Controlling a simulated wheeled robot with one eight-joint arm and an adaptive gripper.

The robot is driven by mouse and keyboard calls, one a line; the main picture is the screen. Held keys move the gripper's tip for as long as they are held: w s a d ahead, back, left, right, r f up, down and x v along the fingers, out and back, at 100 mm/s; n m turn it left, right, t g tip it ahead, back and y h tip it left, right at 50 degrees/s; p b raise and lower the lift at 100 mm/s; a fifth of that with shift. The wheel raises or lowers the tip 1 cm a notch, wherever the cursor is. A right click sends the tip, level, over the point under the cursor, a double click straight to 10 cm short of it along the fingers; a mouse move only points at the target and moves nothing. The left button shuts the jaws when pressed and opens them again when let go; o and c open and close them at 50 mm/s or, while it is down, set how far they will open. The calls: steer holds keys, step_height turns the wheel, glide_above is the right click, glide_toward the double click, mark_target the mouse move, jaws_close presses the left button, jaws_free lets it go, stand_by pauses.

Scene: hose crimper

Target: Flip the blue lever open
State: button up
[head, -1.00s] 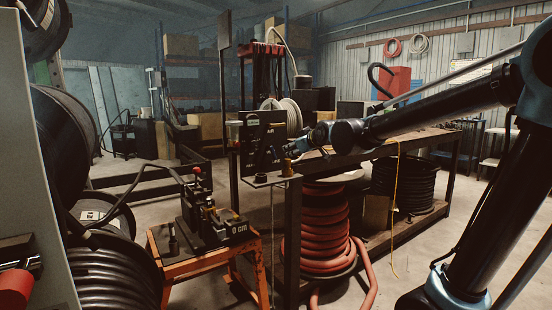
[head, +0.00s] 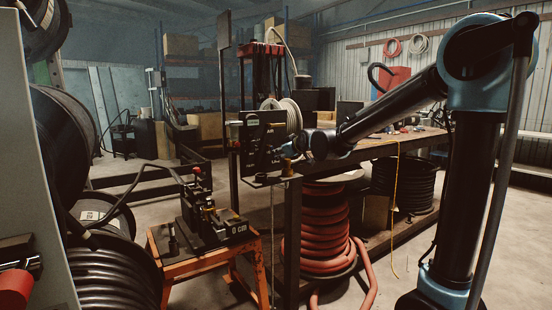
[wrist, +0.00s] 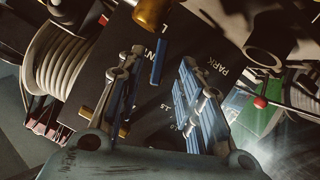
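A small blue lever (wrist: 158,62) shows in the wrist view in front of a black panel (wrist: 215,45) with white markings, including the word PARK. My gripper (wrist: 163,78) is open, with one finger on each side of the lever. A gap shows between the lever and each finger, and nothing is gripped. A brass fitting (wrist: 150,12) is at the top of the wrist view, close to the lever. In the head view the black panel (head: 262,132) stands at the workbench's left end. My gripper (head: 290,151) is at its lower right; the lever is too small to make out there.
The workbench (head: 375,150) runs back to the right, with a red hose coil (head: 320,225) below. A crimping machine (head: 208,218) stands on an orange stand (head: 205,262) at left. A cable spool (wrist: 62,62) is close to the panel. Open floor lies at right.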

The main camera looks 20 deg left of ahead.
steer(key=shift+x, duration=3.5)
jaws_close()
